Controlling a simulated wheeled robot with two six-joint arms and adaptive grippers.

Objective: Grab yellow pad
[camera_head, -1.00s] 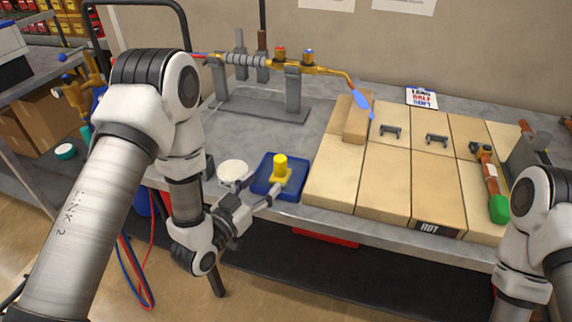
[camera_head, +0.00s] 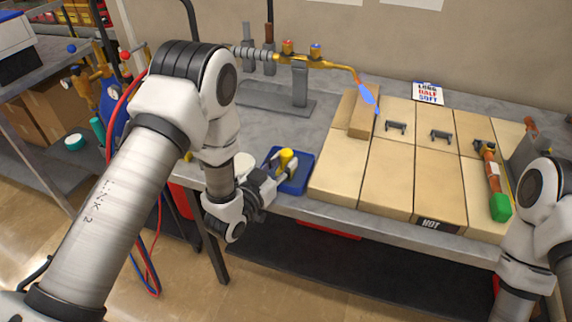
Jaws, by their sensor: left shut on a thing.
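The yellow pad (camera_head: 287,158) has a knob-like top and stands at the blue tray (camera_head: 305,172) on the near edge of the grey bench. My left gripper (camera_head: 281,166) reaches in from the left and is shut on the yellow pad. Its fingers hide the lower part of the pad, so I cannot tell whether it is still touching the tray floor. Of my right arm only white links show at the right edge; its gripper is out of view.
Tan fire bricks (camera_head: 336,172) lie right of the tray. A torch (camera_head: 340,66) on a stand burns with a blue flame behind. A white round dish (camera_head: 244,163) is partly hidden behind my left arm. A green-tipped tool (camera_head: 497,190) lies at the right.

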